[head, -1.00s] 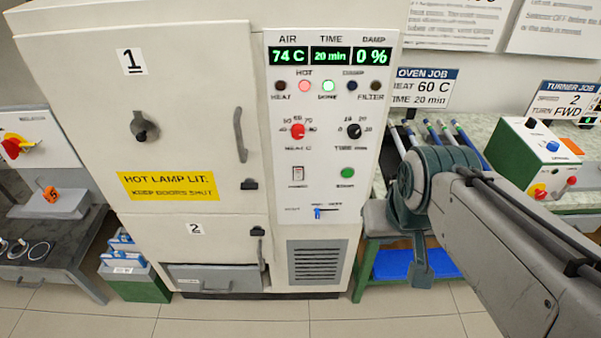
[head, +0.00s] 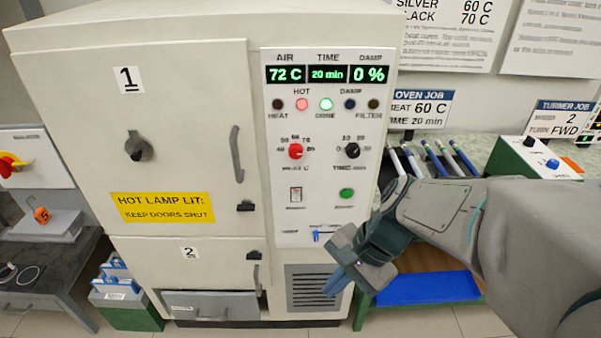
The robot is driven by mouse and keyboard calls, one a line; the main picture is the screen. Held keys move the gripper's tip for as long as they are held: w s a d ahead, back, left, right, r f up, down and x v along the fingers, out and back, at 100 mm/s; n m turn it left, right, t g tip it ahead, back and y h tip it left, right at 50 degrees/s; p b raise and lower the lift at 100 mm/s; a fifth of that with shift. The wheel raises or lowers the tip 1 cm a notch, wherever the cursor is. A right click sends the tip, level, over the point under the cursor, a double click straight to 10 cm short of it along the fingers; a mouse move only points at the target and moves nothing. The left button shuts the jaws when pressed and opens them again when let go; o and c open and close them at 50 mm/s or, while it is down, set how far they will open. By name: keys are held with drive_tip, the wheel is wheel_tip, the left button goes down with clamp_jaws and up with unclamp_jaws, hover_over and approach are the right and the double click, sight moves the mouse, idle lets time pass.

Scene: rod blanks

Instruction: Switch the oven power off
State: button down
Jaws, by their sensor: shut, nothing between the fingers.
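The oven (head: 60,80) is a tall cream cabinet with doors marked 1 and 2. Its control panel (head: 325,130) shows 72 C, 20 min and 0 %. The HOT lamp (head: 302,104) is lit pink-red and the DONE lamp (head: 326,104) is lit green. A small rocker switch (head: 296,194) sits low on the panel, left of a green button (head: 347,193); its label is too blurred to read. A blue lever (head: 316,236) stands below, partly beside my gripper. My gripper (head: 333,288) is shut and empty, in front of the vent, below and right of the switch.
A red heat knob (head: 296,151) and a black time knob (head: 352,150) sit above the switch. A yellow sign (head: 163,207) says to keep doors shut. Rods (head: 437,160) lie on the bench at right, near the turner box (head: 535,160). A blue tray (head: 430,289) is underneath.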

drive_tip(key=w+a+f+m+t+y+b, duration=0.1)
drive_tip(key=w+a+f+m+y+b, duration=0.15)
drive_tip(key=w+m+y, duration=0.4)
drive_tip(key=w+a+f+m+t+y+b, duration=0.1)
drive_tip(key=w+a+f+m+y, duration=0.2)
drive_tip(key=m, duration=0.7)
drive_tip(key=w+d+f+m+t+b, duration=0.1)
drive_tip(key=w+d+f+m+t, duration=0.2)
drive_tip(key=m, duration=0.6)
drive_tip(key=w+d+f+m+t+h+b, duration=0.1)
drive_tip(key=w+d+m+t, duration=0.3)
drive_tip(key=w+m+t, duration=0.4)
drive_tip(key=shift+d+f+m+t+b, duration=0.4)
drive_tip(key=shift+f+m+b, duration=0.2)
drive_tip(key=shift+f, duration=0.3)
drive_tip(key=shift+w+a+h, duration=0.1)
drive_tip(key=shift+h, duration=0.15)
drive_tip(key=p, duration=0.2)
approach(296, 196)
drive_tip(key=w+a+r, duration=0.2)
drive_tip(key=w+a, duration=0.1)
drive_tip(key=a, duration=0.2)
drive_tip(key=shift+w+a+f, duration=0.15)
drive_tip(key=shift+w+f, duration=0.1)
drive_tip(key=shift+w, duration=0.2)
